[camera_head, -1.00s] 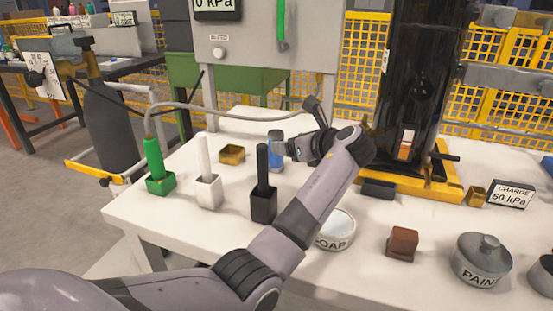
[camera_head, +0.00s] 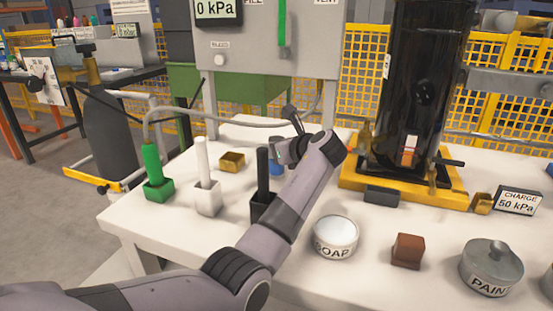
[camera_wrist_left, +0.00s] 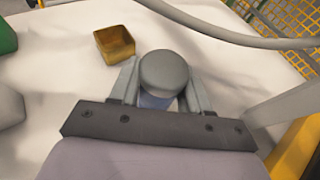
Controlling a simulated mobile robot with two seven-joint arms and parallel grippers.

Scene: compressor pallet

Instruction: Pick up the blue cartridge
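The blue cartridge (camera_head: 276,169) stands on the white table and is mostly hidden behind my left gripper (camera_head: 282,152) in the head view. In the left wrist view, the cartridge's round grey cap (camera_wrist_left: 164,72) and a bit of its bluish body show between the two fingers of my left gripper (camera_wrist_left: 161,88). The fingers are apart, one on each side of the cartridge. A narrow pale gap shows by the right finger; contact on the left side is unclear. My right gripper is not in view.
A brass square cup (camera_head: 232,161) stands just left of the cartridge. Black (camera_head: 262,180), white (camera_head: 207,185) and green (camera_head: 155,175) holders stand nearer. A grey hose (camera_head: 215,118) arches behind. A soap tin (camera_head: 336,238) and brown block (camera_head: 408,250) are at right.

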